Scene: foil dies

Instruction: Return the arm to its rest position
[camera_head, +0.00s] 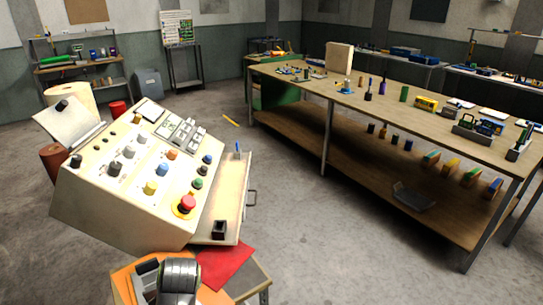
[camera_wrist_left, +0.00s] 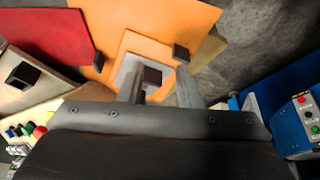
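My left gripper (camera_head: 147,279) is low in the head view, above a small stand with an orange sheet (camera_head: 125,279). In the left wrist view its two fingertips (camera_wrist_left: 166,64) are apart, with no object seen between them. Beyond the fingers lie the orange sheet (camera_wrist_left: 190,15), a smaller orange piece and a pale square piece (camera_wrist_left: 124,72). I cannot tell how far above them the fingers are. A red sheet (camera_head: 228,265) lies beside the orange one and also shows in the left wrist view (camera_wrist_left: 45,35). My right gripper is not in view.
A cream control console (camera_head: 120,215) with knobs and a red button (camera_head: 187,203) stands close by. A small dark holder (camera_head: 219,229) sits on its side ledge. A long wooden workbench (camera_head: 390,105) with tools is at right. Bare floor (camera_head: 310,220) lies between.

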